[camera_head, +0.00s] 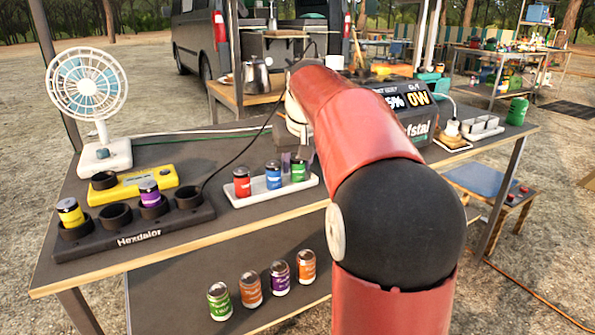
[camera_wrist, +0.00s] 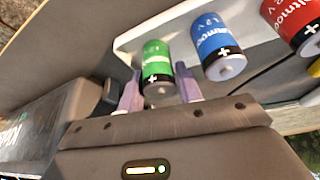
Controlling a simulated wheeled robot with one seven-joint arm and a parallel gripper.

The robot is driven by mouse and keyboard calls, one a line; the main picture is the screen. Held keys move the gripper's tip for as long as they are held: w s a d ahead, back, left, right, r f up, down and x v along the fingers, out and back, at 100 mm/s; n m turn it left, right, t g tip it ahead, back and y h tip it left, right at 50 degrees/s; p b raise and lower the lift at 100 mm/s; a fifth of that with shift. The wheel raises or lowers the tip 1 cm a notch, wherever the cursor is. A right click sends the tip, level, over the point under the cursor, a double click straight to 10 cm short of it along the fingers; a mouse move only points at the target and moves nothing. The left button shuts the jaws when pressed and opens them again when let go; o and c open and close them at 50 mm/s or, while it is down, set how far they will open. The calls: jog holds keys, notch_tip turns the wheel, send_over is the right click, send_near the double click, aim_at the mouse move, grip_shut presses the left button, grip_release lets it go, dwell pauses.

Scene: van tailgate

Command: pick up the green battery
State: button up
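The green battery (camera_head: 298,172) stands at the right end of a white tray (camera_head: 310,181) on the table, beside a blue battery (camera_head: 273,175) and a red battery (camera_head: 242,182). My gripper (camera_head: 294,158) is at the green battery, partly hidden by my red arm. In the wrist view the green battery (camera_wrist: 157,68) lies between the purple fingers of my gripper (camera_wrist: 159,72), one on each side. The fingers look open, with narrow gaps beside the battery. The blue battery (camera_wrist: 214,45) is just right of the right finger. Another green battery (camera_head: 219,301) stands on the lower shelf.
A black charger (camera_head: 133,238) with yellow and purple batteries stands at the left, with a yellow device (camera_head: 133,187) and a fan (camera_head: 88,88) behind it. A power station (camera_head: 410,110) stands right of the tray. Several batteries stand on the lower shelf (camera_head: 180,290).

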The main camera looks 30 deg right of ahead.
jog(key=shift+f, duration=0.1)
jog(key=shift+c, duration=0.3)
jog(key=c, duration=0.6)
jog(key=shift+c, duration=0.2)
notch_tip(320, 180, up, 20)
jog(key=p, duration=0.6)
